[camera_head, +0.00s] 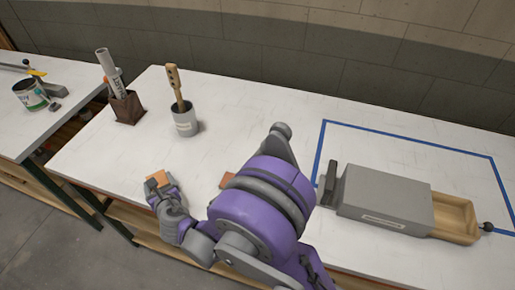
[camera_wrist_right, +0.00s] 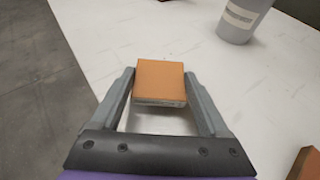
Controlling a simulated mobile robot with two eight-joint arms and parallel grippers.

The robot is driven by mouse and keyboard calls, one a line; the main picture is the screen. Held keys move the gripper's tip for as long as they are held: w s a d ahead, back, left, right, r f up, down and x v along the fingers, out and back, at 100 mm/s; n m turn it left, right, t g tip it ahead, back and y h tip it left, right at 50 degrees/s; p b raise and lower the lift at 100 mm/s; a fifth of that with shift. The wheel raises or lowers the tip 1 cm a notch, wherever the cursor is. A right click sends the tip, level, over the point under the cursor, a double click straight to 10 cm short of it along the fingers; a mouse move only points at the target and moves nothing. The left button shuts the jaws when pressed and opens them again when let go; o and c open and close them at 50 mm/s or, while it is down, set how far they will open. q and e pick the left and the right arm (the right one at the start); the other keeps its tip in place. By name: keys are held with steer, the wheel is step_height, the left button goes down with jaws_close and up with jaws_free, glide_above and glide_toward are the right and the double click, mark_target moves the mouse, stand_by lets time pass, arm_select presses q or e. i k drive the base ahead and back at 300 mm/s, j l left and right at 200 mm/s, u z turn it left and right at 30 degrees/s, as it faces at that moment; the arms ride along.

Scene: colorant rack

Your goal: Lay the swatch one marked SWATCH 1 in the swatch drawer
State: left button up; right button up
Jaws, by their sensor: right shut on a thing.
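An orange square swatch (camera_wrist_right: 160,76) with a grey edge is between the fingers of my right gripper (camera_wrist_right: 160,90). In the head view the swatch (camera_head: 158,178) is at the tips of my right gripper (camera_head: 162,187), over the front left of the white table. No marking on it is readable. A grey box (camera_head: 385,197) on the right of the table has a wooden drawer (camera_head: 458,214) sticking out of its right side, with a black knob. The drawer looks open, and its visible part looks empty. My left gripper is not in view.
A second orange-brown block (camera_head: 227,181) lies partly hidden behind my right arm; it also shows in the wrist view (camera_wrist_right: 306,164). A grey cup (camera_head: 184,122) with a brush and a brown holder (camera_head: 126,107) stand farther back. Blue tape (camera_head: 408,139) surrounds the box area.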

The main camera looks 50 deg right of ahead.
mark_target(444, 220)
steer(key=k+l, duration=0.2)
steer(key=k, duration=0.35)
steer(key=k+l+u, duration=0.1)
steer(key=k, duration=0.45)
steer(key=k+l, duration=0.2)
steer(key=k, duration=0.35)
